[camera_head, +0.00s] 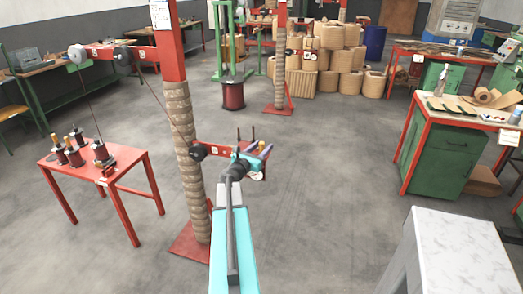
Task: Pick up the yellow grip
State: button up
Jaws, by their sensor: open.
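My gripper (259,149) is at the end of my turquoise arm, near the middle of the view, and its jaws are open. It is small here, and parts of it overlap the red bracket and reddish shapes behind it. A small pale yellowish patch (258,176) shows just below the gripper; I cannot tell what it belongs to. I cannot clearly make out the yellow grip anywhere in this view.
A wrapped red post (186,150) stands just left of my arm, with a red bracket (216,151) reaching toward the gripper. A red table (128,165) with dark coils is at left. A green-cabinet workbench (407,150) is at right.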

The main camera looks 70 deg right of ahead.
jog(key=shift+c, duration=0.3)
grip_shut()
jog(key=shift+r, duration=0.1)
